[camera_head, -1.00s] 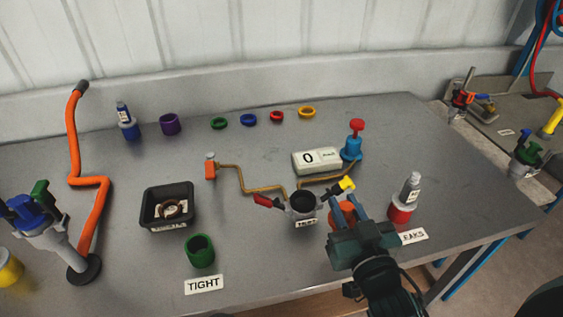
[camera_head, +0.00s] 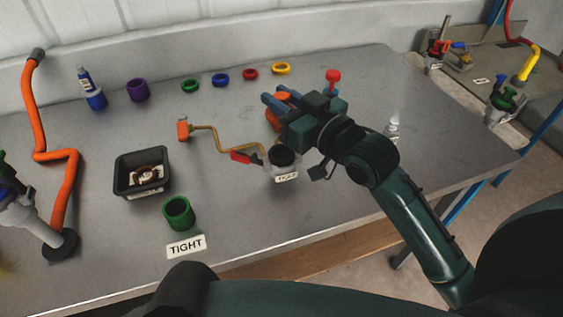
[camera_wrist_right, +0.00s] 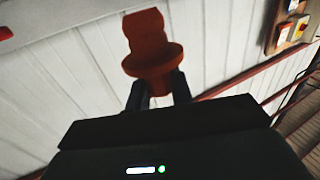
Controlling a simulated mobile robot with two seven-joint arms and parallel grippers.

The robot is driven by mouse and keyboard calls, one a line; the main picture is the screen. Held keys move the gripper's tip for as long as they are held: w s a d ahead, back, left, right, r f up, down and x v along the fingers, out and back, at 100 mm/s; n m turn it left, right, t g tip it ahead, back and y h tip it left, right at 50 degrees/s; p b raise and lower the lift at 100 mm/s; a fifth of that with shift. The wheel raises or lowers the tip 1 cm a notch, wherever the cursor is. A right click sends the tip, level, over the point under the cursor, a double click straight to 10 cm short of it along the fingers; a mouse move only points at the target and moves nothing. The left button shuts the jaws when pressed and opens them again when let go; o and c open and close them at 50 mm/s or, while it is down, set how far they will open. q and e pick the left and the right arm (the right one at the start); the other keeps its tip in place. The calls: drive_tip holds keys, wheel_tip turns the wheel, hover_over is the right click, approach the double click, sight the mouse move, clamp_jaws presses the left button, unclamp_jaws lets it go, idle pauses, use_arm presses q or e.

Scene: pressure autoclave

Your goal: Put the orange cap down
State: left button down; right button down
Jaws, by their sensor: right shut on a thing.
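My right gripper (camera_head: 274,105) is shut on the orange cap (camera_head: 273,119), up and out over the grey table in the head view. In the right wrist view the cap (camera_wrist_right: 148,45) shows a wide flange and a narrower block-like end, gripped between the two dark fingers (camera_wrist_right: 158,92). The fingers hide part of the cap in the head view. The white pale wall lies behind it in the wrist view. My left gripper is not in view.
On the table (camera_head: 330,235) stand a black tray (camera_head: 128,188), a green cup (camera_head: 179,213) by the TIGHT label (camera_head: 187,246), a small vessel (camera_head: 282,165) with bent pipe, and several coloured rings at the back. The front right tabletop is clear.

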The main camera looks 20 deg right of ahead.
drive_tip(key=shift+f, duration=4.8)
drive_tip(key=shift+f, duration=0.2)
drive_tip(key=c, duration=1.2)
unclamp_jaws()
drive_tip(key=shift+c, duration=0.2)
